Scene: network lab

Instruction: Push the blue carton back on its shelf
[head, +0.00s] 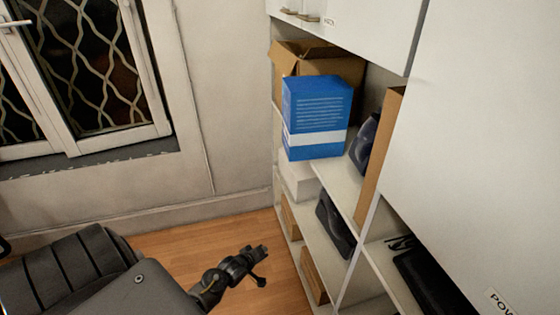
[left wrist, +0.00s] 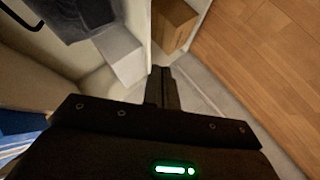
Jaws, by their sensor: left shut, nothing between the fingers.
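The blue carton (head: 317,115), with a white band near its bottom, stands upright on the upper open shelf (head: 340,178). Its lower part covers the shelf's front edge, and it seems to jut out there. My left gripper (head: 259,262) is low over the floor, left of and below the carton, well apart from it. Its fingers (left wrist: 162,86) are shut and empty in the left wrist view. A blue surface (left wrist: 18,122) at that view's lower left is probably the carton, mostly cut off. My right gripper is out of view.
An open brown box (head: 290,58) stands behind the carton. A dark item (head: 366,138) and an upright brown panel (head: 380,155) are to its right. White cabinet doors (head: 365,25) hang above. A white box (head: 299,180) sits below. The wooden floor (head: 180,250) is clear.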

